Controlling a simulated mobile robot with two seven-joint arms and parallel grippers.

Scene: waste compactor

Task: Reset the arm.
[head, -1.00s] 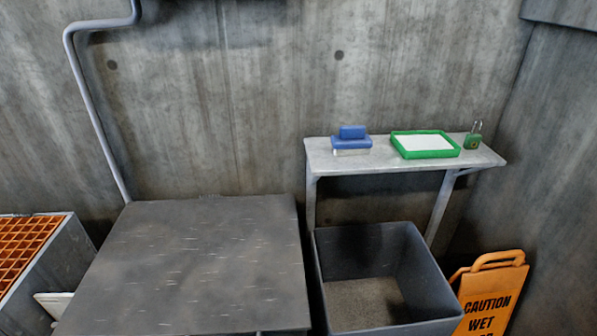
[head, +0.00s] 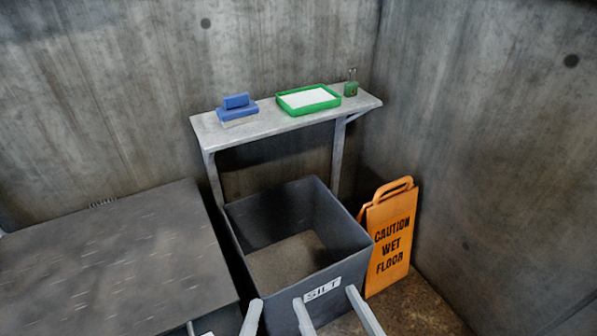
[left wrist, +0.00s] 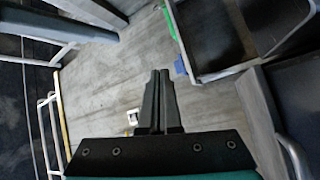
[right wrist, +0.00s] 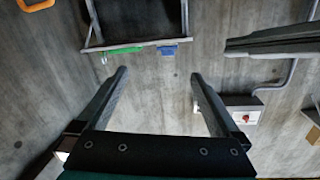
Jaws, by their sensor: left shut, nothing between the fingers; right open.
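My left gripper (head: 251,316) shows at the bottom edge of the head view, low in front of the dark bin. Its two fingers (left wrist: 158,100) are pressed together with nothing between them in the left wrist view. My right gripper (head: 334,305) is just to the right of it, in front of the bin's labelled front side. Its fingers stand wide apart and empty, as the right wrist view (right wrist: 158,77) also shows. Most of both arms is out of the head view.
A dark bin labelled SILT (head: 352,243) stands below a wall shelf (head: 203,124). The shelf carries a blue block (head: 236,107), a green tray (head: 283,108) and a padlock (head: 351,89). A grey table (head: 100,250) is at left, an orange wet-floor sign (head: 389,240) at right.

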